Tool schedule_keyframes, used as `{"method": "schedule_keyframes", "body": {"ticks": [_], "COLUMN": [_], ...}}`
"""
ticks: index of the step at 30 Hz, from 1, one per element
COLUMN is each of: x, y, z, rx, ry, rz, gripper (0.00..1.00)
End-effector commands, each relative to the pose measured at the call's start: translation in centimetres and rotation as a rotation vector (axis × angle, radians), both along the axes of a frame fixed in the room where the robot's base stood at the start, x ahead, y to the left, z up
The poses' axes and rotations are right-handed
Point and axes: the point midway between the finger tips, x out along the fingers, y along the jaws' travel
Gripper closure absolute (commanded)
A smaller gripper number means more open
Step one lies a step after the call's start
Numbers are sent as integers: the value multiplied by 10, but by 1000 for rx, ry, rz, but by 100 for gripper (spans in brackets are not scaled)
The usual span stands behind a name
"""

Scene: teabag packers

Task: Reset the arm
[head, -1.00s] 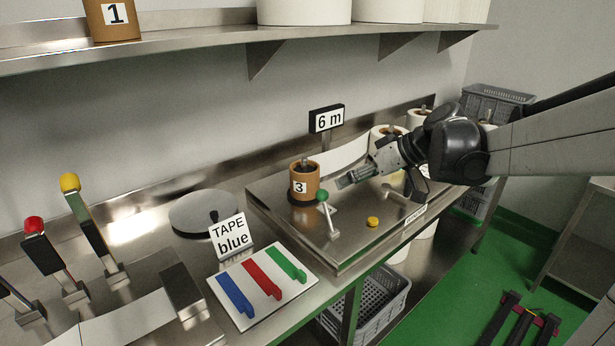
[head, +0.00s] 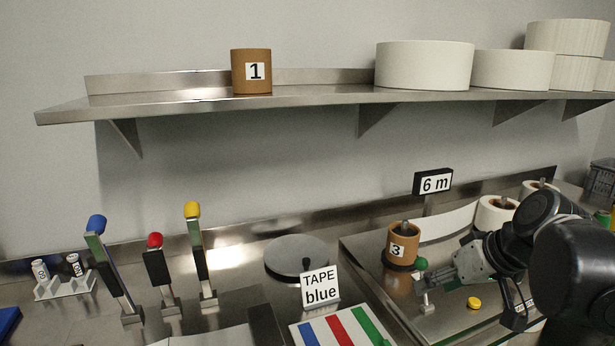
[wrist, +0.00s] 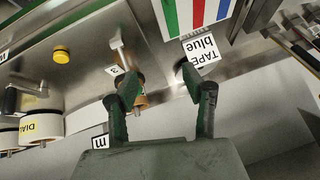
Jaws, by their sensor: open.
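Brown roll 3 (head: 401,247) sits on a spindle behind the lever. In the wrist view, the roll (wrist: 138,100) is partly hidden by a finger. Much of my arm covers the right side of the head view.
The "TAPE blue" sign (head: 320,288) stands behind a board with blue, red and green strips (head: 338,330). Blue, red and yellow levers (head: 193,210) stand at left. A yellow button (head: 474,302) is near my gripper. The shelf (head: 170,98) carries roll 1 (head: 251,72) and white rolls.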

Motion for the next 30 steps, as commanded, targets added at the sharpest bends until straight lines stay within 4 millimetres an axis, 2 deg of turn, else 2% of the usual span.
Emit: {"method": "schedule_keyframes", "body": {"ticks": [1, 6, 15, 21, 30], "x": [-13, -49, -99, -111, -112], "y": [11, 31, 49, 51, 51], "z": [-3, -14, -33, -38, -38], "rx": [-19, -86, -174, -191, -193], "ry": [11, 28, -17, -46, -50], "rz": [-13, -94, -208, -240, -246], "gripper": [55, 55, 55, 55, 55]}}
